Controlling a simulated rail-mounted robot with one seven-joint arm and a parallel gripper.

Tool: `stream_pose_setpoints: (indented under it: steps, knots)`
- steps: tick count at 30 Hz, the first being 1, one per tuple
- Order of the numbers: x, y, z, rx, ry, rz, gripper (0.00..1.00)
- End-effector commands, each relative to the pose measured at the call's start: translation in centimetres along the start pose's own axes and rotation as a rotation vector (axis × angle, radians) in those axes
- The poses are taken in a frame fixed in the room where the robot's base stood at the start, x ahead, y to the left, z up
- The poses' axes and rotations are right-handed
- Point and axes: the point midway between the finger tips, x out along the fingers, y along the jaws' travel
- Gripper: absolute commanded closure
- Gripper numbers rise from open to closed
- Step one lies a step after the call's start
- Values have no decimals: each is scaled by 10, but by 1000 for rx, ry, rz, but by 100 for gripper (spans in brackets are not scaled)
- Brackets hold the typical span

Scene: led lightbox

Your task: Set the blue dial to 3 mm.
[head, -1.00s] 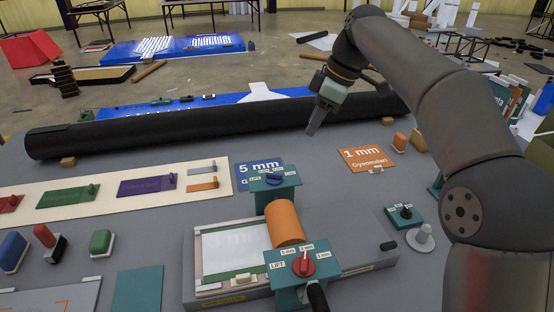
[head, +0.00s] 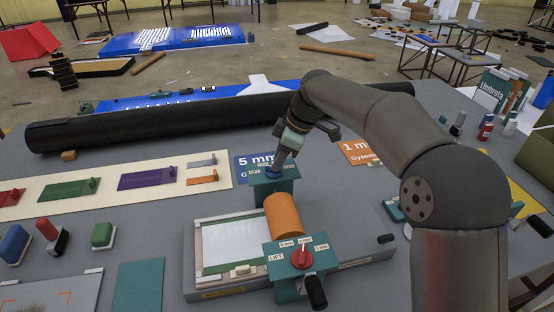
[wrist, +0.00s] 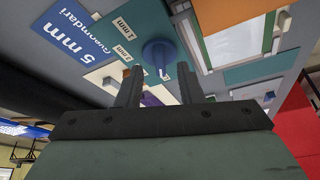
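The blue dial (head: 258,182) sits on the teal block (head: 284,186) at the far end of the orange roller (head: 284,216). In the wrist view the round blue dial (wrist: 157,52) shows a pale pointer mark on its lower edge, with small labels such as "1 mm" (wrist: 121,25) to its left. Its exact setting is hard to read. My gripper (wrist: 160,82) is open, its two dark fingers apart and empty. The dial appears just beyond and between the fingertips. In the head view my gripper (head: 276,166) points down close above the dial and partly covers it.
A red dial (head: 302,257) sits on the near teal block, with a black handle (head: 315,291) beside it. A "5 mm" blue card (head: 245,164) and an orange "1 mm" card (head: 357,152) lie behind. A long black roll (head: 180,122) crosses the back.

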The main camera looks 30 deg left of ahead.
Motion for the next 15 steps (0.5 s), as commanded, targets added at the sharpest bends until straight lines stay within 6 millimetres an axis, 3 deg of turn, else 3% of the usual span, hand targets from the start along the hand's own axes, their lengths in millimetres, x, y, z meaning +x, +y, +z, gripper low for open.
stream_pose_setpoints:
  steps: [6, 15]
  knots:
    - [18, 0, 0, 0, 0, -1, 66]
    - [20, 0, 0, 1, 0, 0, 66]
